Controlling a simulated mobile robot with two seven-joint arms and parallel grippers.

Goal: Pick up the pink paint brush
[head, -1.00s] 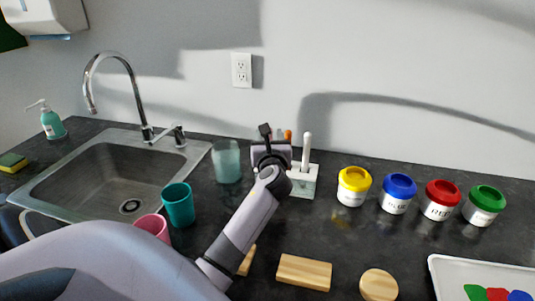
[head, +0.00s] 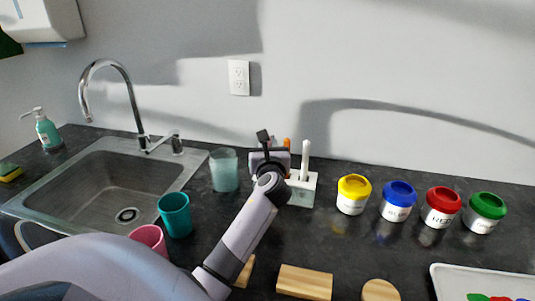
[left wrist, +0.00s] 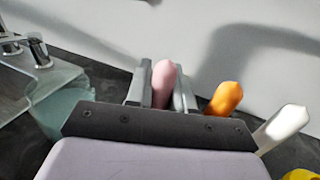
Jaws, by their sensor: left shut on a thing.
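The pink paint brush (left wrist: 163,82) shows its rounded handle end in the left wrist view, between the two fingers of my left gripper (left wrist: 160,88). The gripper is shut on it. In the head view my left gripper (head: 267,148) is at the brush holder, and the pink brush is hidden behind it. The white holder (head: 302,190) stands on the counter. An orange brush (left wrist: 225,98) and a white brush (left wrist: 282,125) stand just to the right of the gripper. My right gripper is not in view.
A frosted glass (head: 224,171) stands left of the holder. Yellow (head: 352,195), blue (head: 398,201), red (head: 440,207) and green (head: 484,213) paint jars line the right. Teal (head: 175,214) and pink (head: 149,239) cups stand by the sink (head: 110,182). Wooden blocks (head: 304,282) lie in front.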

